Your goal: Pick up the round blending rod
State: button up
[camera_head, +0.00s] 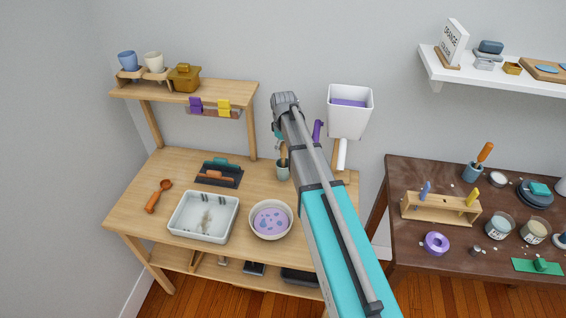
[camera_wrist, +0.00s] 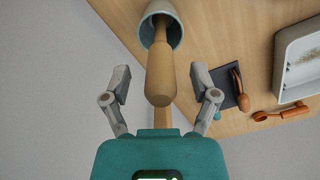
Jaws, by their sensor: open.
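A wooden rod (camera_wrist: 159,75) with a thick, rounded end stands in a pale teal cup (camera_wrist: 160,22) in the wrist view. My gripper (camera_wrist: 160,84) is open, with one finger on each side of the rod's thick end and a visible gap on both sides. In the head view the cup (camera_head: 283,173) stands at the back right of the wooden workbench, and the rod (camera_head: 282,151) shows above it, partly hidden by my arm. My gripper is mostly hidden behind my arm there.
On the workbench (camera_head: 140,207) stand a white tray (camera_head: 234,225), a bowl of speckled purple material (camera_head: 286,208), an orange spoon-like tool (camera_head: 154,200) and a dark tool holder (camera_head: 209,181). A shelf (camera_head: 222,94) rises behind.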

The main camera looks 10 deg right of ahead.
jog(key=shift+f+b, duration=0.8)
jog(key=shift+f, duration=0.25)
grip_shut()
jog(key=shift+r, duration=0.25)
notch_tip(320, 180, up, 10)
jog(key=p, duration=1)
jog(key=shift+f, duration=0.2)
dwell(0.6)
notch_tip(320, 180, up, 11)
jog(key=p, duration=1.1)
jog(key=shift+s+f, duration=0.1)
jog(key=shift+f, duration=0.1)
